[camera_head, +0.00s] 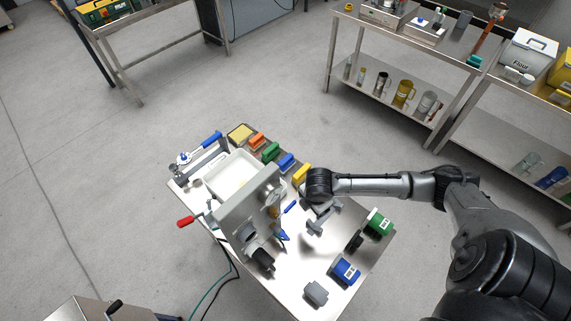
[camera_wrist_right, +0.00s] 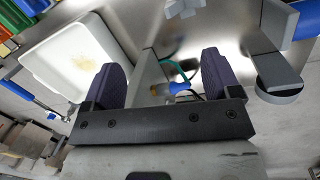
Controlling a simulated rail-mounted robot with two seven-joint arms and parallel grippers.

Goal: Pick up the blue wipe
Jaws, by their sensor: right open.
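A small blue block-like item (camera_head: 286,160), which looks like the blue wipe, lies in a row of coloured items at the table's far edge, between a green one (camera_head: 271,151) and a yellow one (camera_head: 301,174). A blue piece also shows at the upper left corner of the right wrist view (camera_wrist_right: 34,5). My right gripper (camera_head: 318,222) is over the table, nearer and right of the row, apart from the blue item. In the right wrist view its two dark fingers (camera_wrist_right: 160,64) are spread, with nothing gripped. My left gripper is not in view.
A grey machine (camera_head: 243,215) with a white tray (camera_head: 229,185) stands left of my right gripper. An orange item (camera_head: 257,139) is also in the row. A blue-labelled box (camera_head: 345,270) and a green one (camera_head: 380,222) stand at the right. Bare table lies between.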

